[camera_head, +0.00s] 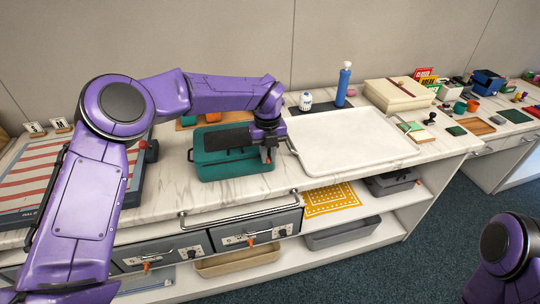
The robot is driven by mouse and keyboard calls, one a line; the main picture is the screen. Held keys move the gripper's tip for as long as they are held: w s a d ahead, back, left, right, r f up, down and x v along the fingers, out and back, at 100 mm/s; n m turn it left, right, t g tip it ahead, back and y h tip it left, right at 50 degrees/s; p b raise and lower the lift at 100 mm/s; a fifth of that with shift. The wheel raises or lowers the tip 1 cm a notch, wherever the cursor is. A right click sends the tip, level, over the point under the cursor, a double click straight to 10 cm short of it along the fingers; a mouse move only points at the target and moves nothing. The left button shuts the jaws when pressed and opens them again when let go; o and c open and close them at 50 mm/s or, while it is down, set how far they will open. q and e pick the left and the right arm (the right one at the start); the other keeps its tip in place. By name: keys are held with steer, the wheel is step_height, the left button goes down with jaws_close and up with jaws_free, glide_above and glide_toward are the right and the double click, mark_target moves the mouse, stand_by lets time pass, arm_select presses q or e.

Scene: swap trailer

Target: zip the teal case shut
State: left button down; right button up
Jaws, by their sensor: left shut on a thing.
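The teal case (225,170) sits on the marble counter, with a dark panel on its top and a dark handle loop at its left. My left gripper (267,156) points down at the case's front right corner. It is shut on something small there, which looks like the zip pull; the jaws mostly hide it. How far the zip is closed is too small to tell. Of my right arm only a purple part shows at the lower right; its gripper is not in view.
A white tray (345,167) lies right of the case. A blue bottle (343,86) and a white jar (306,101) stand behind. A striped board (30,180) lies at the left. Drawers and a shelf with a yellow patterned mat (331,199) are below the counter.

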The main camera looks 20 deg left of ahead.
mark_target(269, 159)
arm_select(q)
steer(key=c, duration=1.2)
jaws_free()
steer(key=shift+d, duration=0.1)
step_height(269, 159, up, 11)
steer(key=shift+f+b, duration=0.2)
steer(key=shift+b, duration=0.45)
